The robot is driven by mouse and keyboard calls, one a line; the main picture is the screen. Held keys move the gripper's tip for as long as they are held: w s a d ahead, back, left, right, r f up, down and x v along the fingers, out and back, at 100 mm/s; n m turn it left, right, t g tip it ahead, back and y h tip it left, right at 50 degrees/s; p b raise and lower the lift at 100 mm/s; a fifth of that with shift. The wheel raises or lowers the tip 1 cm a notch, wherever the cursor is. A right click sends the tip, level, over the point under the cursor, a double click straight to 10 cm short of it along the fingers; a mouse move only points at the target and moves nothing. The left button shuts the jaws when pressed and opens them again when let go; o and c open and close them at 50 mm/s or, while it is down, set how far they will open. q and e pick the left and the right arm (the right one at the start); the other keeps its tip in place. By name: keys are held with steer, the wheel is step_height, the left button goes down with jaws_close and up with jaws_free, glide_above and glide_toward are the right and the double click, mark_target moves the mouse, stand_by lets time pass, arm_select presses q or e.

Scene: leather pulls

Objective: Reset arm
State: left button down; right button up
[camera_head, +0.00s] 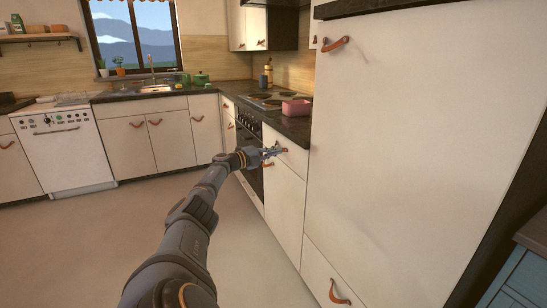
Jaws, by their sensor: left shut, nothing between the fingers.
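My left gripper (272,152) is at the end of my left arm, which reaches from the bottom of the view toward the cabinet row on the right. It is shut with nothing in it. It is in front of the narrow drawer (290,156) under the counter, close to that drawer's leather pull (281,149). I cannot tell whether it touches the pull. The drawer looks closed. My right gripper is not in view.
A tall white cabinet (410,150) with leather pulls stands at the right. The oven (249,135) is just beyond the gripper. A pink container (296,108) sits on the dark counter (292,126). A white dishwasher (62,150) stands at the left. The floor (90,250) is clear.

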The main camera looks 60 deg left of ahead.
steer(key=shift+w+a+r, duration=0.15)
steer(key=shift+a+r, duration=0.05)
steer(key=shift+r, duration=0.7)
